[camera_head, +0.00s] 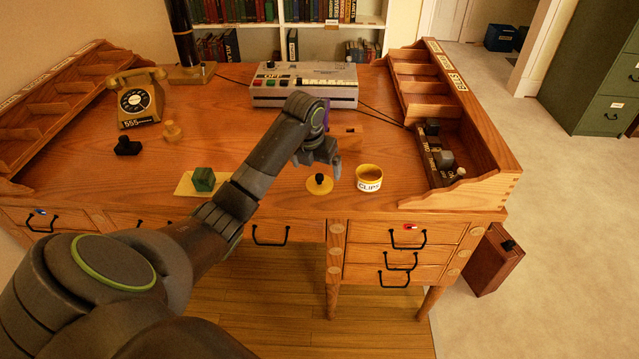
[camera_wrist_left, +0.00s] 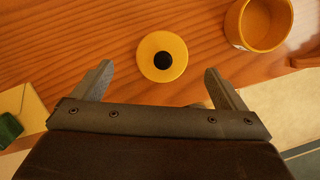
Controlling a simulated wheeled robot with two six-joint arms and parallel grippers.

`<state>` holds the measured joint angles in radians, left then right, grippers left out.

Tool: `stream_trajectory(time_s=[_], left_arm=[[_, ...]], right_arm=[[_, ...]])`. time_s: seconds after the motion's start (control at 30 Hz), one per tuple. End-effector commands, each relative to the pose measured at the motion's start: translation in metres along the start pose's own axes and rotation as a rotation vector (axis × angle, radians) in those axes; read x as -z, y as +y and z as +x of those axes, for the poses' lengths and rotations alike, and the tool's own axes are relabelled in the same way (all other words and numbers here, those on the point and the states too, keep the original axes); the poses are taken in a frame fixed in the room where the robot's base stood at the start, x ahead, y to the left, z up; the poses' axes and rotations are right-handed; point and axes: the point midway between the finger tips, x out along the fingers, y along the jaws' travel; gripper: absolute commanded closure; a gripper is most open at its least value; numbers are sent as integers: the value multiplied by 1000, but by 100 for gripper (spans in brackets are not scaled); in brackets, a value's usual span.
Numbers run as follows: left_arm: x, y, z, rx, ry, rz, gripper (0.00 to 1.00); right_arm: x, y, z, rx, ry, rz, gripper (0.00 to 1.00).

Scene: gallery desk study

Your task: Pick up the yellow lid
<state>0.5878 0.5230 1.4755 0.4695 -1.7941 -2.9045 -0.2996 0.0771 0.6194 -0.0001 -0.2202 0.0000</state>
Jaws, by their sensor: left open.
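The yellow lid (camera_head: 320,184), a flat round disc with a black knob, lies on the wooden desk near its front edge. In the left wrist view the lid (camera_wrist_left: 162,56) sits ahead of the fingertips, midway between them in width. My left gripper (camera_head: 322,160) is open and empty, above the desk just behind the lid in the head view. Its two fingers show apart in the left wrist view (camera_wrist_left: 158,80). The yellow CLIPS cup (camera_head: 369,178) stands open to the right of the lid, apart from it. My right gripper is not in view.
A green block (camera_head: 203,179) sits on a yellow pad (camera_head: 184,186) left of the gripper. A grey machine with buttons (camera_head: 304,84) stands at the back. A wooden pigeonhole rack (camera_head: 480,140) bounds the right side. A yellow telephone (camera_head: 137,100) and small stamps are at left.

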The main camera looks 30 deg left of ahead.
Motion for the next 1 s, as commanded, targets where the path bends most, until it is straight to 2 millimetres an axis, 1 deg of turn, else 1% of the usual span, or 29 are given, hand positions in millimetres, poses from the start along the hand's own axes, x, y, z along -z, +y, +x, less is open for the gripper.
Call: stream_trajectory(time_s=[0.2,0.3,0.4,0.6,0.67,0.9,0.97,1.0], left_arm=[[-1,-5,32,2,4,-1,7],[-1,-4,43,0,3,-1,7],[-1,-4,48,0,1,1,7],[-1,-4,49,0,0,1,7],[-1,-4,49,0,0,1,14],[-1,-4,49,0,0,0,45],[-1,-4,49,0,0,0,53],[-1,-4,49,0,0,0,55]], right_arm=[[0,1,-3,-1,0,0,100],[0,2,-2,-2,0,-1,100],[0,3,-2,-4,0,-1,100],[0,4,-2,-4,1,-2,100],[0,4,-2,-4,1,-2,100],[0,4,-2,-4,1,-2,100],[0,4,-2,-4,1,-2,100],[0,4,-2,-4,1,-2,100]])
